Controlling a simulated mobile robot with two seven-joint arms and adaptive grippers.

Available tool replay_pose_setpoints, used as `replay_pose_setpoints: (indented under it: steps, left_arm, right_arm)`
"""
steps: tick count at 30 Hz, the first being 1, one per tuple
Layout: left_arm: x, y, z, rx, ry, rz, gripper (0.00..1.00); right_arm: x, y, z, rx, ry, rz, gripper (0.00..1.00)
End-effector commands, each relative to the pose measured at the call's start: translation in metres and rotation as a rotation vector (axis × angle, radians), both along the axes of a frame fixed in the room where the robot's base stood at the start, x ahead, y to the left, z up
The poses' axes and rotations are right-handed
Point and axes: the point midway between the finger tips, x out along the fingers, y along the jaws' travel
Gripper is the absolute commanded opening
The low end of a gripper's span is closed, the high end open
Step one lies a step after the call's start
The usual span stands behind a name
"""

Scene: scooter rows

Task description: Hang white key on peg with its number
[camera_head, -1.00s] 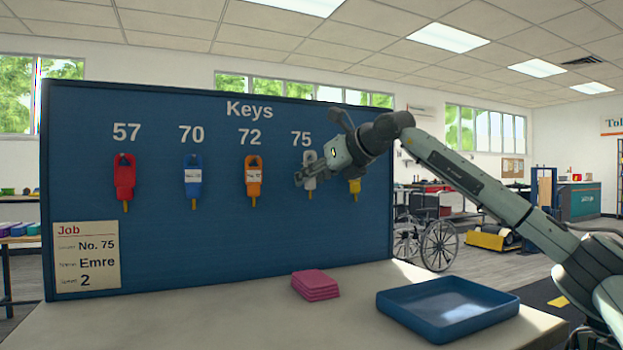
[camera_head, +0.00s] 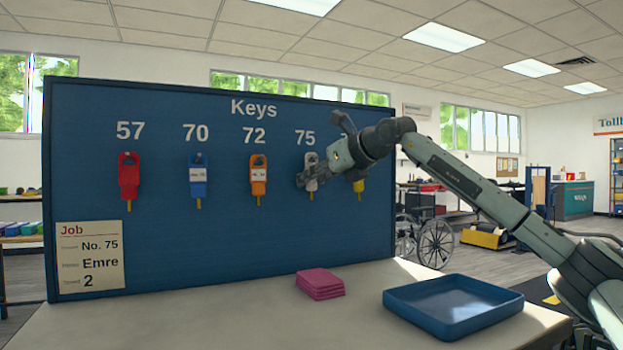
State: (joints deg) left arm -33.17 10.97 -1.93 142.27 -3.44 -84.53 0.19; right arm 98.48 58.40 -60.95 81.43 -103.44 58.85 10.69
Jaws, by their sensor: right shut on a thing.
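The white key (camera_head: 311,184) is at the board below the number 75, in my right gripper (camera_head: 306,178). The gripper is shut on it and covers part of it, so I cannot tell whether its hole is around the peg. The peg is hidden. The blue key board (camera_head: 225,240) stands upright on the table. A job card (camera_head: 90,257) at its lower left reads No. 75, Emre, 2. My left gripper is not in view.
Red (camera_head: 129,178), blue (camera_head: 198,177) and orange (camera_head: 258,175) keys hang under 57, 70 and 72. A yellow key (camera_head: 359,187) is partly behind my right gripper. A pink stack (camera_head: 320,285) and an empty blue tray (camera_head: 453,324) are on the table (camera_head: 230,325).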

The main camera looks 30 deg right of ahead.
Motion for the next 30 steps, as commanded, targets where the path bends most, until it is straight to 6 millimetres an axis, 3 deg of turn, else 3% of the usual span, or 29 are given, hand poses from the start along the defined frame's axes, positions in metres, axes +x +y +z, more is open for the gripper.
replay_pose_setpoints:
  steps: [5,6,11,23,30]
  left_arm:
    - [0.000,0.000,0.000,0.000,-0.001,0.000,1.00]
    - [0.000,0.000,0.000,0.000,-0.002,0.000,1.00]
    - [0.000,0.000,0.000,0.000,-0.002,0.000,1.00]
    - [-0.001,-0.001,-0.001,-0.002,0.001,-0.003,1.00]
    - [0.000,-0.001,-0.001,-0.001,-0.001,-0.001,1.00]
  right_arm:
    - [0.001,-0.001,-0.004,-0.002,0.008,-0.002,0.08]
    - [0.001,-0.001,-0.005,-0.002,0.008,-0.003,0.32]
    - [0.001,-0.001,-0.004,-0.001,0.007,-0.002,0.52]
    - [-0.005,-0.002,0.001,-0.001,0.002,-0.002,0.53]
    - [-0.045,-0.012,0.017,-0.001,0.001,-0.003,0.53]
